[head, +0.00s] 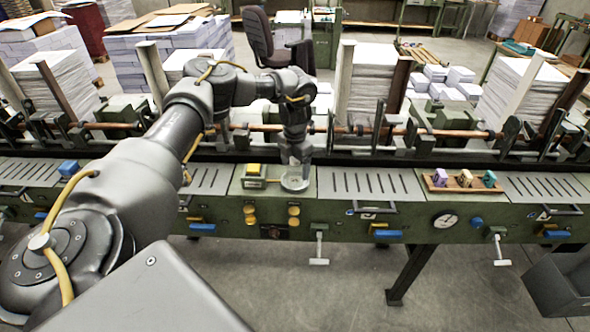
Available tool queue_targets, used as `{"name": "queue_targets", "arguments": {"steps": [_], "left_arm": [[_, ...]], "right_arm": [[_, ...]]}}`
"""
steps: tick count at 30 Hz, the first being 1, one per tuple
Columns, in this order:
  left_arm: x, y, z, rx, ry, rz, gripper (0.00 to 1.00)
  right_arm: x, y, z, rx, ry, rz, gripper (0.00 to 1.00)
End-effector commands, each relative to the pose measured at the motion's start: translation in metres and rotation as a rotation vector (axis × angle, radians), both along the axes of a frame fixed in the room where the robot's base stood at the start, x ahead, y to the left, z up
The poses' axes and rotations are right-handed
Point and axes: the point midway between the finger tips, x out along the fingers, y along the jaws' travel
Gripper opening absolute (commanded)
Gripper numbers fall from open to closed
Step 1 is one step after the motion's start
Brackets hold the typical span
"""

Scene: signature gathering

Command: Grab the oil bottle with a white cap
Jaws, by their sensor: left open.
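I cannot make out an oil bottle with a white cap in the head view. My left gripper (296,168) reaches down over the green machine bed (345,205), at the middle of the picture. It is open, and its fingers are small and partly blurred against the machine. Just below it is a round, pale grey dish-like thing (295,184). I cannot tell whether the fingers touch it or what is between them. My right gripper is not in view.
A wooden tray (435,187) on the machine at right holds several small coloured items (464,178). Paper stacks (515,95) and a horizontal rod (380,130) stand behind. An office chair (258,35) is further back.

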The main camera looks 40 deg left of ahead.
Motion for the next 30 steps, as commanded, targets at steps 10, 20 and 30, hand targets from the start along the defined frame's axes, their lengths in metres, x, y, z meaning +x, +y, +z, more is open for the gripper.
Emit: {"name": "queue_targets", "arguments": {"steps": [10,20,30], "left_arm": [[0.0,0.0,-0.018,0.0,-0.001,0.0,0.79],[0.0,0.0,-0.018,0.0,-0.001,0.001,0.45],[0.0,0.0,-0.017,0.0,-0.001,0.001,0.31]], "right_arm": [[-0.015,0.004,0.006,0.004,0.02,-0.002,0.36],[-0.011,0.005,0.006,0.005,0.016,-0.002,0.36],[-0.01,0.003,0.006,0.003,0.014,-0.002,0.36]]}}
